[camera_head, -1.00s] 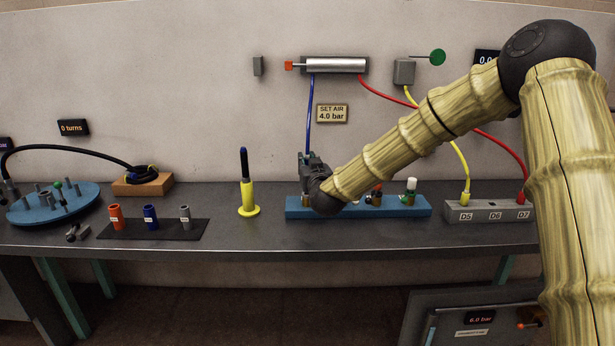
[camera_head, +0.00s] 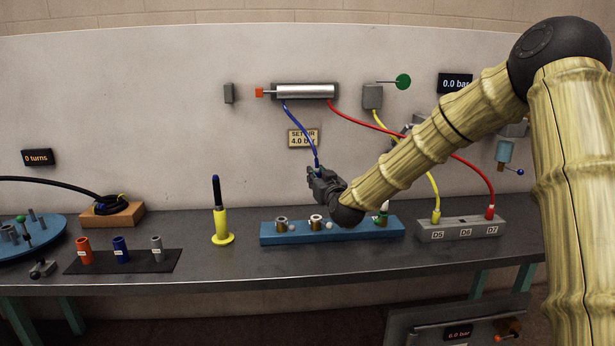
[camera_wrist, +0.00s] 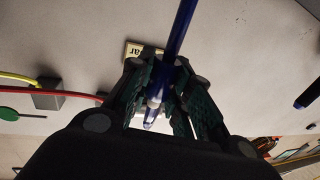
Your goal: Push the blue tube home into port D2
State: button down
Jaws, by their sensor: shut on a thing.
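The blue tube (camera_head: 299,128) hangs from the left end of the silver cylinder (camera_head: 306,91) on the wall. My gripper (camera_head: 318,172) is shut on the tube near its lower end, above the blue port block (camera_head: 270,238). In the wrist view the tube (camera_wrist: 181,30) runs between the two fingers of my gripper (camera_wrist: 160,92), with its end showing past them. The block carries several brass ports, among them one at left (camera_head: 282,225) and one in the middle (camera_head: 316,222). My arm hides part of the block, and I cannot read which port is D2.
A grey block (camera_head: 462,229) labelled D5, D6, D7 holds the yellow and red tubes at right. A yellow stand (camera_head: 221,226) with a dark rod is at left of the port block. Coloured cups (camera_head: 120,249) stand on a dark mat. The bench front is clear.

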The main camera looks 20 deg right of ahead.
jog(key=shift+f, duration=0.15)
jog(key=shift+f+b, duration=1.75)
jog(key=shift+f, duration=1.05)
jog(key=shift+a+f+b, duration=0.1)
jog(key=shift+f+b, duration=1.05)
jog(key=shift+f, duration=0.75)
dwell(0.4)
jog(key=c, duration=1.2)
grip_release()
jog(key=shift+c, duration=0.2)
jog(key=s, duration=1.2)
jog(key=shift+a, duration=0.45)
jog(key=shift+f, duration=0.1)
